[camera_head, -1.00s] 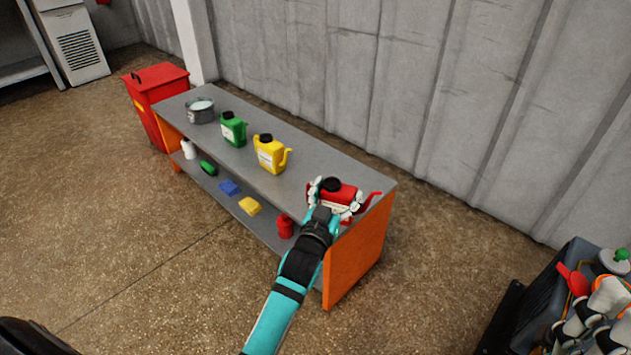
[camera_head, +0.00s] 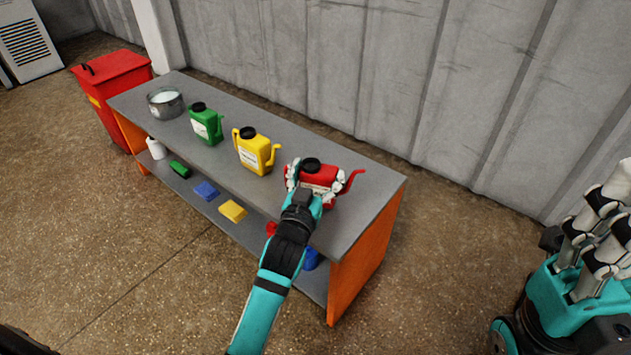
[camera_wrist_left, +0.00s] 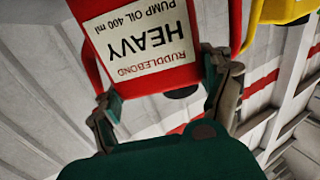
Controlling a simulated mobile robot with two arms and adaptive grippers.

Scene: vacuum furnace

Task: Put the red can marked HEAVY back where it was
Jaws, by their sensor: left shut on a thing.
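The red can (camera_head: 319,173) has a black cap and a spout pointing right. In the left wrist view the can (camera_wrist_left: 118,80) shows a white label reading HEAVY, upside down in the picture. My left gripper (camera_head: 312,189) is shut on it, with a finger on each side. The can is at the grey workbench top (camera_head: 365,195), right of the yellow can (camera_head: 257,152); I cannot tell whether it touches the surface. My right gripper (camera_head: 606,228) is at the right edge, partly cut off, away from the bench; its finger opening is unclear.
A green can (camera_head: 206,125) and a metal pot (camera_head: 165,103) stand further left on the bench. The lower shelf holds a white bottle (camera_head: 156,148), a yellow item (camera_head: 232,211) and blue items. A red bin (camera_head: 112,85) stands beyond the left end. The bench's right end is clear.

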